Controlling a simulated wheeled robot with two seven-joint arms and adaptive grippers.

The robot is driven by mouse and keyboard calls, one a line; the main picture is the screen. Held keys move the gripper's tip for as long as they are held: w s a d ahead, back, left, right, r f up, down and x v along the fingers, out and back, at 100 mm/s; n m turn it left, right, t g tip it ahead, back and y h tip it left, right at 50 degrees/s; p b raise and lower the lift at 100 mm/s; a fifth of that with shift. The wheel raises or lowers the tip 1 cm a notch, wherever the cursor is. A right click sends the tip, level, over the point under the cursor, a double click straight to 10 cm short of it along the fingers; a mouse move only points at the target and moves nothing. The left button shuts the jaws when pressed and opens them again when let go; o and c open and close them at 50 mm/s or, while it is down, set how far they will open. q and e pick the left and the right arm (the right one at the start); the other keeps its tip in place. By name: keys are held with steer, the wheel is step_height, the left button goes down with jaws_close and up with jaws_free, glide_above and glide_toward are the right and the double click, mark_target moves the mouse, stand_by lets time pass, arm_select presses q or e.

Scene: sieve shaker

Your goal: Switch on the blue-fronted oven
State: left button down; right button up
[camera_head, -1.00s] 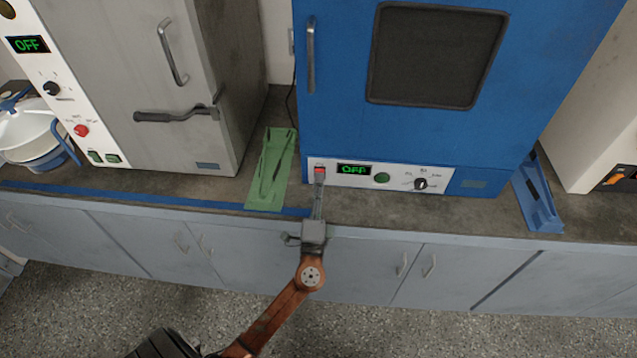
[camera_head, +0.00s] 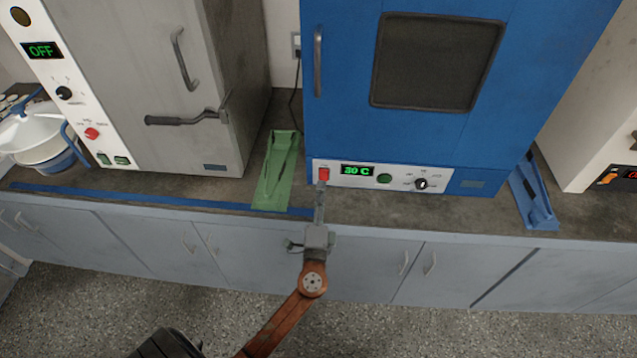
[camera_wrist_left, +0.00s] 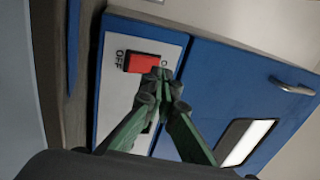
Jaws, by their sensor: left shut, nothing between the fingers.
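The blue-fronted oven (camera_head: 400,130) stands on the bench at centre right. Its display (camera_head: 357,170) reads 30 C in green. Its red switch (camera_head: 324,174) sits at the left end of the white control panel, left of a green button (camera_head: 384,178) and a black knob (camera_head: 421,184). My left gripper (camera_head: 321,188) is shut and empty, its tips at the lower edge of the red switch. My right gripper is not in view.
A grey oven (camera_head: 150,90) stands to the left, its display (camera_head: 41,50) reading OFF. A green tray-like holder (camera_head: 276,172) lies between the ovens. A blue holder (camera_head: 533,196) is right of the blue oven. The bench strip before the blue oven is narrow.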

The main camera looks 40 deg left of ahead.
arm_select(q)
steer(key=s+d, duration=0.5)
steer(key=s, duration=0.4)
steer(key=shift+d+f, duration=0.3)
steer(key=shift+f, duration=0.15)
